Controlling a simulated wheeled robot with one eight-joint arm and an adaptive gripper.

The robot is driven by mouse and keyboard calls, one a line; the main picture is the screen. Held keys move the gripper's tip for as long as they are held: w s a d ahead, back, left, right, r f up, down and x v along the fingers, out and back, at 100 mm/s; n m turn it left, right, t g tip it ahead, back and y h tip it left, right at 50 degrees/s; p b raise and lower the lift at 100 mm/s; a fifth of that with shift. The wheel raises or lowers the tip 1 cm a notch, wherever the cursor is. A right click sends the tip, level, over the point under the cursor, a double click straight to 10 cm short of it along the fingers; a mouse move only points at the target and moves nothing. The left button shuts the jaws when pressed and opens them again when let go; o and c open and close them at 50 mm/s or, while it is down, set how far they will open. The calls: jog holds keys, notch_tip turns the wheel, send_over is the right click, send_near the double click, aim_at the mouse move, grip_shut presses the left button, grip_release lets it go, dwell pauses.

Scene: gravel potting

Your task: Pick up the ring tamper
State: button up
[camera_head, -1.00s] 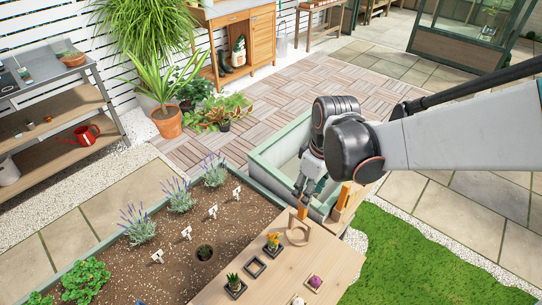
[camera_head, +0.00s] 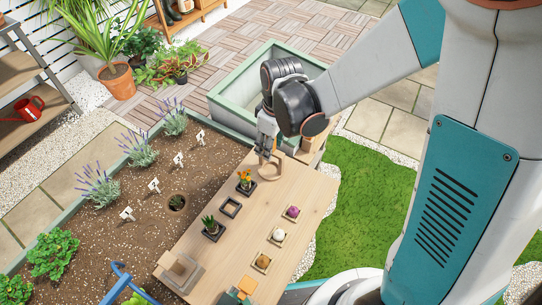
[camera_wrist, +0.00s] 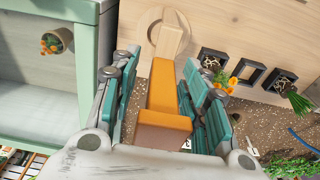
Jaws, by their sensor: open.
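The ring tamper has a pale wooden ring (camera_wrist: 178,22) and an orange handle (camera_wrist: 169,85) that stands out from it toward the wrist camera. In the head view, the ring (camera_head: 277,168) is at the far end of the wooden table, and the handle is mostly hidden. My gripper (camera_head: 264,150) is just above it, pointing down. In the wrist view, the open fingers (camera_wrist: 160,100) lie on both sides of the orange handle. Gaps show between finger pads and handle, though contact lower down cannot be told.
A green-rimmed planter box (camera_head: 230,110) stands close behind my gripper. A soil bed (camera_head: 100,235) lies left, grass (camera_head: 365,205) right.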

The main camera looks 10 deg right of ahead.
grip_shut()
jog(key=shift+r, duration=0.1)
dwell(0.3)
